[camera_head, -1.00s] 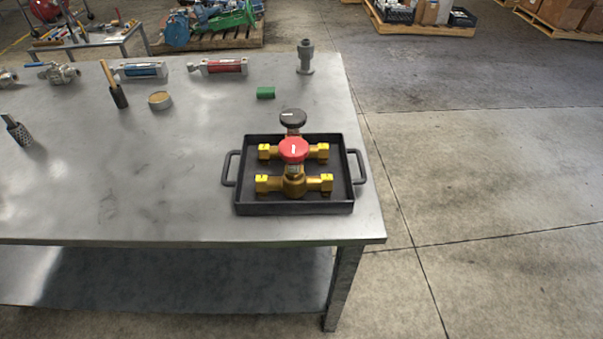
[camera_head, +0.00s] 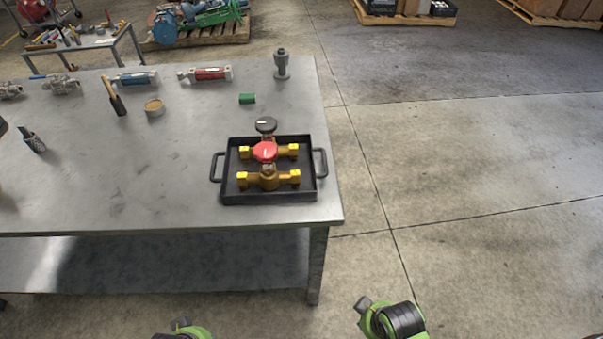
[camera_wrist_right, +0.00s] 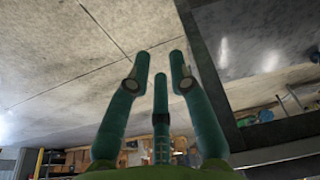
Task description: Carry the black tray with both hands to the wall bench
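The black tray (camera_head: 268,197) lies flat near the front right corner of a steel bench, with a loop handle on its left (camera_head: 216,167) and right (camera_head: 321,163) side. Green parts of my two arms show at the bottom edge, apart from the tray. My left gripper is out of view. In the right wrist view, my right gripper (camera_wrist_right: 160,62) has its dark green fingers apart, with nothing between them. The tray cannot be made out there.
The steel bench (camera_head: 150,200) also bears a green cylinder (camera_head: 247,98), a grey fitting (camera_head: 282,65), red (camera_head: 207,74) and blue (camera_head: 136,78) cylinders and other small parts. Loaded pallets and a low tool table (camera_head: 70,46) stand behind. The concrete floor to the right is open.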

